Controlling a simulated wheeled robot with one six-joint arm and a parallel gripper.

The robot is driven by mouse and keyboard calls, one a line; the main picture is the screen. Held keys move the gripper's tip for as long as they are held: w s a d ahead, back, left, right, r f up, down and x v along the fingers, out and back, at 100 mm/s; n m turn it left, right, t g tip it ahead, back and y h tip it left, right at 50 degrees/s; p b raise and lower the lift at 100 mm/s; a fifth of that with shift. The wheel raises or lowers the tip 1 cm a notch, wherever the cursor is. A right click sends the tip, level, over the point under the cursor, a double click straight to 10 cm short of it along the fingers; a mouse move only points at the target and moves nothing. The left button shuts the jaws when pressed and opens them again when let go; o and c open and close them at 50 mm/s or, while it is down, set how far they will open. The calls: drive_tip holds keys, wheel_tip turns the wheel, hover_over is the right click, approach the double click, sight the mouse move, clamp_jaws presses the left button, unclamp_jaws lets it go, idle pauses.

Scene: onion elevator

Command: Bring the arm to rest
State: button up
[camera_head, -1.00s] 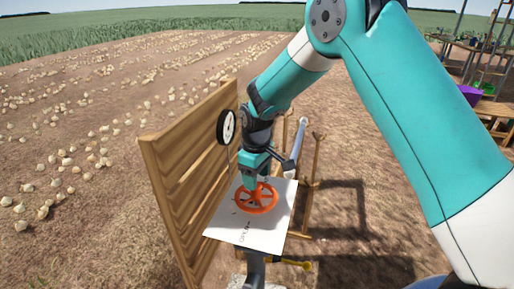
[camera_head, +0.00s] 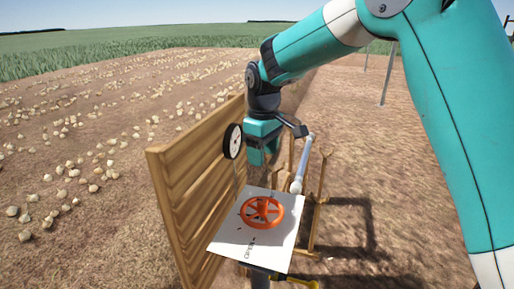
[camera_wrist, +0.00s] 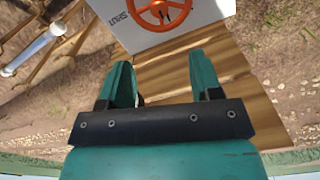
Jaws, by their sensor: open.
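My gripper (camera_head: 262,157) is open and empty above the far edge of a white panel (camera_head: 225,237). Its two teal fingers (camera_wrist: 164,78) stand apart in the wrist view, with nothing between them. An orange handwheel (camera_head: 262,212) sits on the white panel, apart from the gripper. The wheel also shows at the top of the wrist view (camera_wrist: 160,27), beyond the fingertips. My teal and white arm reaches in from the right of the head view.
A wooden plank wall (camera_head: 200,185) stands left of the panel, with a round black and white dial (camera_head: 233,141) beside it. A wooden rack holding a grey tube (camera_head: 303,165) stands to the right. A yellow-handled lever (camera_head: 305,283) is below. Onions lie across the field at left.

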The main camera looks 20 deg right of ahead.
drive_tip(key=s+a+r+y, duration=0.2)
drive_tip(key=s, duration=1.3)
drive_tip(key=s+a+r+y, duration=0.2)
drive_tip(key=s, duration=1.3)
drive_tip(key=shift+s+a+r+m, duration=0.3)
drive_tip(key=shift+s+r+m, duration=0.05)
drive_tip(key=shift+m, duration=0.05)
